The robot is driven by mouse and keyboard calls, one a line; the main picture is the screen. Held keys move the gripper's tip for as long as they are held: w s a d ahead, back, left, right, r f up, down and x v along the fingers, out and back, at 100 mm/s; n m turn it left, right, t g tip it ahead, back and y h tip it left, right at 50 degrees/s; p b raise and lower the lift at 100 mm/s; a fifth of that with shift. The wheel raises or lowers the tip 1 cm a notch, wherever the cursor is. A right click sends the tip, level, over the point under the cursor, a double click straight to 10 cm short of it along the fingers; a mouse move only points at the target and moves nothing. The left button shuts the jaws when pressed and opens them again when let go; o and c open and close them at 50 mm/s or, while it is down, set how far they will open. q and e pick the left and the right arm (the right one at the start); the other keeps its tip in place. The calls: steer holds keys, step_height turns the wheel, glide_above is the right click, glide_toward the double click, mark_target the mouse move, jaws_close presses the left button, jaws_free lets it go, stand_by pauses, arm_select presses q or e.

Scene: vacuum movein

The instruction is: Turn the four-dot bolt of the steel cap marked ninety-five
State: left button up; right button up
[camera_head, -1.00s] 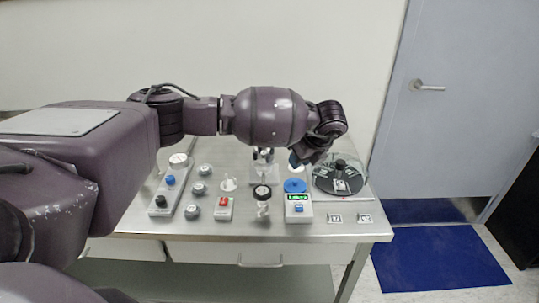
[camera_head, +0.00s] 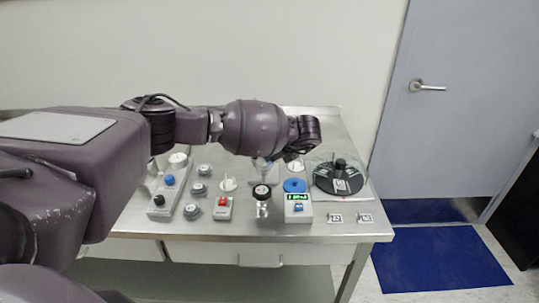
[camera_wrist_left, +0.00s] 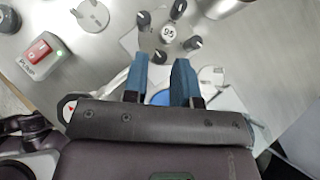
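In the left wrist view, the steel cap (camera_wrist_left: 168,33) has a round white label reading 95 at its middle. The dots on the bolt heads are too small to read. My left gripper (camera_wrist_left: 161,62) is open, its two blue fingers apart just below the cap, with nothing clearly held between them. My right gripper is in neither view.
A dark round carousel (camera_head: 338,178) is at the right. The table's front right corner (camera_head: 370,235) is mostly bare.

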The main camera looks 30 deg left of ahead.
arm_select(q)
steer(key=shift+x, duration=1.2)
jaws_close()
